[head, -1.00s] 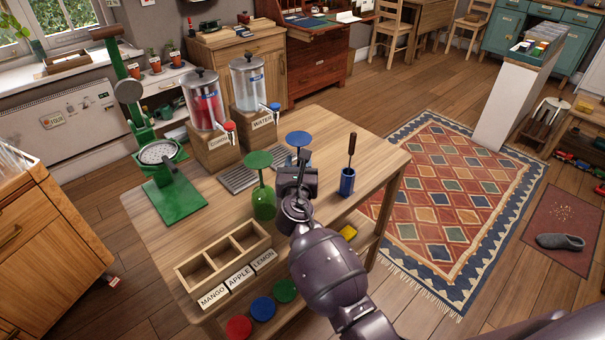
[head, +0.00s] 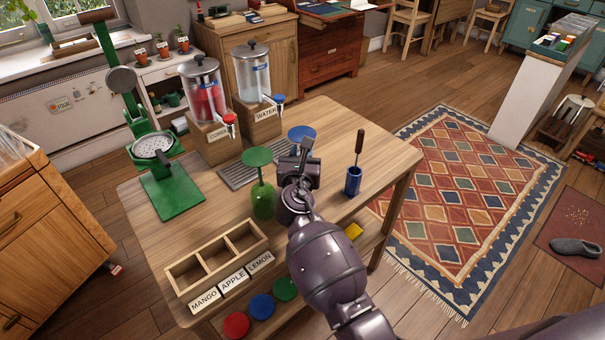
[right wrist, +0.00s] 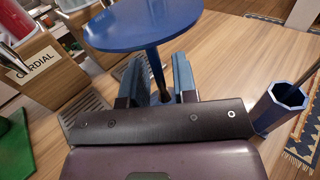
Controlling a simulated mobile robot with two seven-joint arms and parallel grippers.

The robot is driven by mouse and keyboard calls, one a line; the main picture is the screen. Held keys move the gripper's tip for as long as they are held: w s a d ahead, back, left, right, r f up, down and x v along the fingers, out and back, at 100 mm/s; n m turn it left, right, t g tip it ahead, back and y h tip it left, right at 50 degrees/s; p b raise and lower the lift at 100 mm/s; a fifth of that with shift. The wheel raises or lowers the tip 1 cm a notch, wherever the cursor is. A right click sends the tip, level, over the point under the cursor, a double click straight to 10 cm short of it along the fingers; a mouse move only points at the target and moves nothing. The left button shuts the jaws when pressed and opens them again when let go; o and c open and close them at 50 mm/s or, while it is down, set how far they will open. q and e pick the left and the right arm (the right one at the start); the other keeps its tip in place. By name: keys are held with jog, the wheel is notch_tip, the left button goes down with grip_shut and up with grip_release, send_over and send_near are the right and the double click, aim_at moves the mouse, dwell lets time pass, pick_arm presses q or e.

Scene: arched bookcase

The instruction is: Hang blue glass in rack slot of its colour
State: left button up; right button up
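The blue glass (head: 301,132) stands upside down on the table, with its round blue foot up. Its foot also shows large in the right wrist view (right wrist: 143,24); its bowl is mostly hidden behind my gripper. My right gripper (head: 303,150) is at the glass, below the foot. In the right wrist view its two fingers (right wrist: 160,80) stand apart on both sides of the stem, with gaps visible, so it looks open. A red disc (head: 236,325), a blue disc (head: 262,306) and a green disc (head: 285,288) lie below the table's front edge; rack slots cannot be made out. My left gripper is out of view.
A green glass (head: 263,200) stands upside down just left of my gripper. A blue pot (head: 353,181) with a handled tool stands to the right.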

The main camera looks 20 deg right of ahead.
grip_shut()
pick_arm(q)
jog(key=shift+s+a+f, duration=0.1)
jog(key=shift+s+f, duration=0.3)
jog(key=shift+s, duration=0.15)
